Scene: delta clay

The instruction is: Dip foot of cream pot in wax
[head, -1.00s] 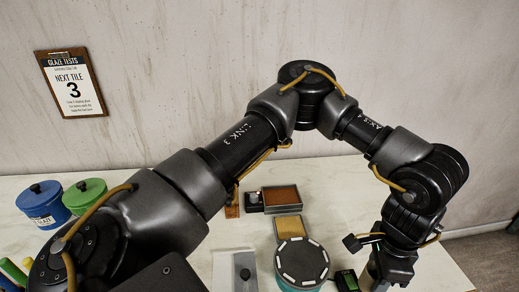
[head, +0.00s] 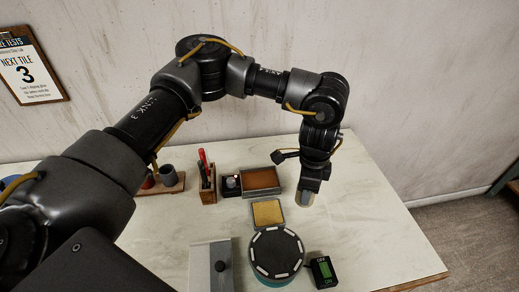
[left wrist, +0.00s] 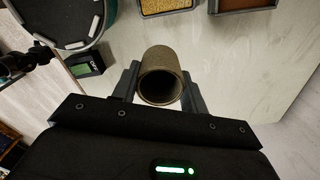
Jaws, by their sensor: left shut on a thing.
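My left gripper (head: 309,188) is shut on the cream pot (head: 304,199), a small tan cylinder. In the left wrist view the pot (left wrist: 161,76) sits upright between the two fingers, its open mouth toward the camera. In the head view the pot is just right of two shallow trays: a brown-filled one (head: 262,180) and a tan-filled one (head: 267,213). I cannot tell which of them holds wax, or whether the pot's foot touches the table.
A round teal-sided stand (head: 276,253) with a black top and a small green-display device (head: 323,270) stand nearer. A wooden pen holder (head: 207,185) stands behind. The table's right side is clear.

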